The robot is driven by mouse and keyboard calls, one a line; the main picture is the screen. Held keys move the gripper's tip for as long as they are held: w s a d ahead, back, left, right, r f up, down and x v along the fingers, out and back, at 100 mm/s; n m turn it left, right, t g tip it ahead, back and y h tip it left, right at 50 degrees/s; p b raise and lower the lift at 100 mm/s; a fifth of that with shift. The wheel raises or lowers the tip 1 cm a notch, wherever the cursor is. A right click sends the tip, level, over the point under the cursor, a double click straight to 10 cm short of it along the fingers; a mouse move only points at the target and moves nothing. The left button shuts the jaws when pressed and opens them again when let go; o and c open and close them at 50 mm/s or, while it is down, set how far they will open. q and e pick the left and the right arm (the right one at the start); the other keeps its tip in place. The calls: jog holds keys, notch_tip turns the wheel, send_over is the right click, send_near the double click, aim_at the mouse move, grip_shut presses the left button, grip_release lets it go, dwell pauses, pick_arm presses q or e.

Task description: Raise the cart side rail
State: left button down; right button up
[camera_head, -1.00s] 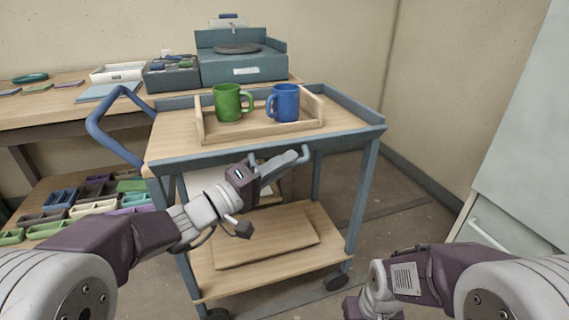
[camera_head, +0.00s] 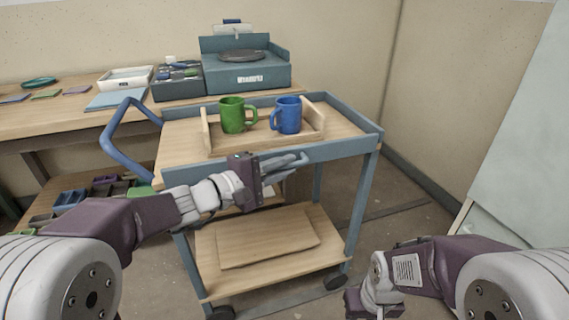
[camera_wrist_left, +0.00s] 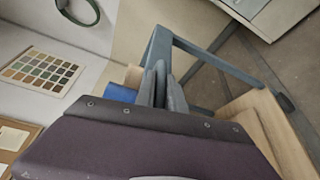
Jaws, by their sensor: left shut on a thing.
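The cart (camera_head: 202,260) is a two-shelf trolley with a blue-grey frame and wooden shelves. Its near side rail (camera_head: 340,147) runs along the near long edge of the top shelf. My left gripper (camera_head: 292,162) is at the middle of that edge, its fingers shut on the rail; they hide part of it. In the left wrist view the closed fingers (camera_wrist_left: 160,85) meet the blue-grey rail (camera_wrist_left: 155,50). My right gripper (camera_head: 372,303) is low at the bottom of the head view, away from the cart, and its fingers are not clear.
On the top shelf a wooden tray (camera_head: 213,140) holds a green mug (camera_head: 232,115) and a blue mug (camera_head: 287,115), close behind the near rail. A blue push handle (camera_head: 118,150) sticks out left. A worktable (camera_head: 60,122) stands behind. A pale cabinet (camera_head: 520,170) is at right.

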dwell(0.4)
pick_arm(q)
jog(key=c, duration=1.4)
grip_release()
jog(key=p+v, duration=0.2)
jog(key=v, duration=0.7)
jog(key=shift+p, duration=0.3)
